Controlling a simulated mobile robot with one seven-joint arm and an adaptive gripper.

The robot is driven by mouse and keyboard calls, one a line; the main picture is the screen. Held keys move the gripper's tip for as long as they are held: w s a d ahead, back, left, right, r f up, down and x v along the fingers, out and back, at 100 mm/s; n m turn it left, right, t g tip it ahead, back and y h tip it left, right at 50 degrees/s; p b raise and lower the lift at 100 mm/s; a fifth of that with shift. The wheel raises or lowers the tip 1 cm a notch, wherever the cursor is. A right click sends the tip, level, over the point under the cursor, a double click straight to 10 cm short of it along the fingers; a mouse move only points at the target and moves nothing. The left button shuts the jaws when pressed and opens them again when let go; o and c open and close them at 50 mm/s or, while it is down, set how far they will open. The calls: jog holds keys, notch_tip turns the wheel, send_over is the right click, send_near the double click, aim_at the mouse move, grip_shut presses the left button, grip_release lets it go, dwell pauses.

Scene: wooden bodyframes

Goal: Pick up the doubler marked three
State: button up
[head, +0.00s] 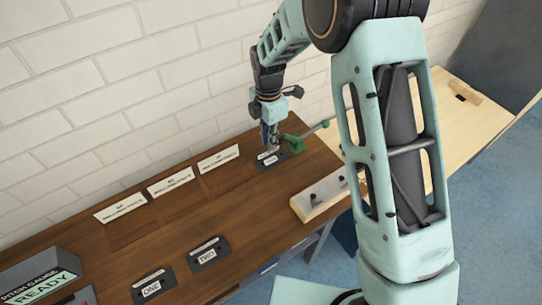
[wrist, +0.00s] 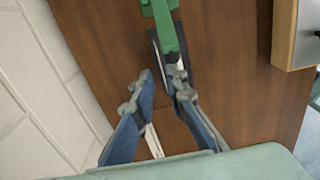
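A dark doubler (head: 270,162) with white labels lies at the far right end of the bench in the head view. Its marking is too small to read. Two similar dark doublers lie nearer, marked ONE (head: 152,287) and TWO (head: 208,254). My gripper (head: 268,145) is pointed down just above the far doubler and partly covers it. In the wrist view my gripper (wrist: 159,79) has its fingers apart with nothing between the tips. A dark piece with a pale strip, apparently that doubler (wrist: 156,58), shows just beyond the tips, partly hidden by the right finger and a green clamp (wrist: 163,28).
The green clamp stands right beside the far doubler, its handle toward the right. Several white label cards (head: 170,182) line the wall (head: 110,75). A pale wooden block (head: 322,196) sits at the bench's right edge.

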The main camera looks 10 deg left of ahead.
aim_at(272, 157)
notch_tip(272, 157, down, 4)
jog(key=shift+a+f, duration=0.15)
jog(key=shift+c, duration=0.3)
grip_shut()
